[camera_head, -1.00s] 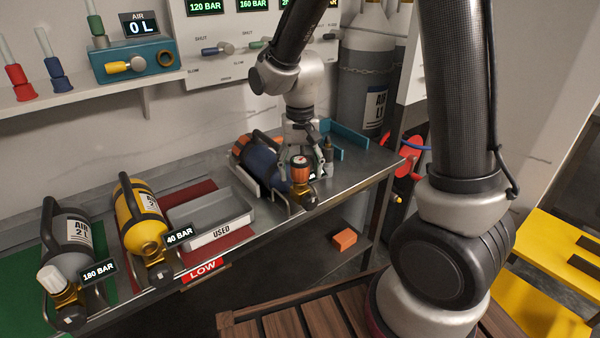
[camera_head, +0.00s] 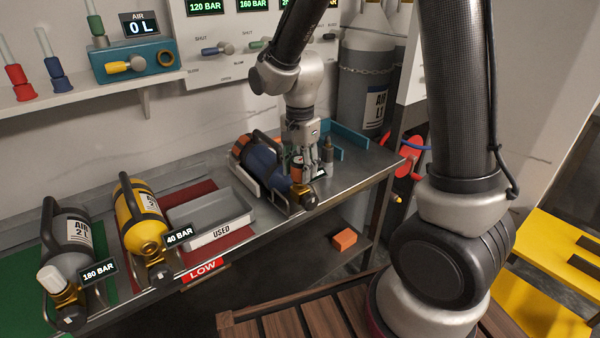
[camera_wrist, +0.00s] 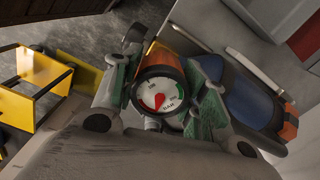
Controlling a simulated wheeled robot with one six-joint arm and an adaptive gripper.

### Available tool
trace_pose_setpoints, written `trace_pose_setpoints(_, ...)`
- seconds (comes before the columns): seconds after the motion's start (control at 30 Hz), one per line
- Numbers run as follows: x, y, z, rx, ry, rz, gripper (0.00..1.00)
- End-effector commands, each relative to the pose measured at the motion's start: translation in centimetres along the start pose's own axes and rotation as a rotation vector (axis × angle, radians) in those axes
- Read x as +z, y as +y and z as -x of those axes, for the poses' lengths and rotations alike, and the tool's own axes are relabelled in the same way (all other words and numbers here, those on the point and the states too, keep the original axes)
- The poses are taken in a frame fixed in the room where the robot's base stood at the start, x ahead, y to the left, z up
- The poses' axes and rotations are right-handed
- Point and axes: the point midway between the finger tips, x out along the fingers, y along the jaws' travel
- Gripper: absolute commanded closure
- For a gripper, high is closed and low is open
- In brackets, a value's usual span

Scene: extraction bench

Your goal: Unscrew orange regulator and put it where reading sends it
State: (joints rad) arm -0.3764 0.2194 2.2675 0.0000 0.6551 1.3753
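The orange regulator (camera_head: 297,168) is on the valve end of the blue cylinder (camera_head: 262,160), which lies in a cradle at the bench's right part. My gripper (camera_head: 307,172) is down over the regulator, with a finger on either side. In the wrist view the regulator's round white gauge (camera_wrist: 160,97) faces me between the finger pads, with a red needle and a green band at its right edge. The reading is too small to make out. I cannot tell whether the pads press on the regulator. In the head view the gripper hides the gauge face.
A grey tray marked USED (camera_head: 248,218) sits on a red mat beside a LOW label (camera_head: 203,270). Left of it are a yellow cylinder (camera_head: 135,205) tagged 40 BAR and a grey cylinder (camera_head: 70,240) tagged 180 BAR, on green. A teal fixture (camera_head: 345,137) stands behind my gripper.

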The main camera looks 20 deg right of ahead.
Motion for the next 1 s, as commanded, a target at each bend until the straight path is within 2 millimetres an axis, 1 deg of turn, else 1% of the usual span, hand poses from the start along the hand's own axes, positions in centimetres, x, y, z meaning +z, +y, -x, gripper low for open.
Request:
trace_pose_setpoints(0.03,0.00,-0.01,0.00,0.000,0.000,0.000,0.74)
trace_pose_setpoints(0.1,0.00,-0.01,0.00,0.000,0.000,0.001,0.86)
trace_pose_setpoints(0.2,0.00,-0.02,0.00,-0.001,0.000,0.010,0.86)
trace_pose_setpoints(0.27,0.00,-0.02,0.01,-0.001,0.000,0.052,0.86)
trace_pose_setpoints(0.37,0.00,-0.02,0.02,-0.001,0.000,0.207,0.86)
trace_pose_setpoints(1.0,0.00,-0.02,0.10,0.000,0.000,1.437,0.86)
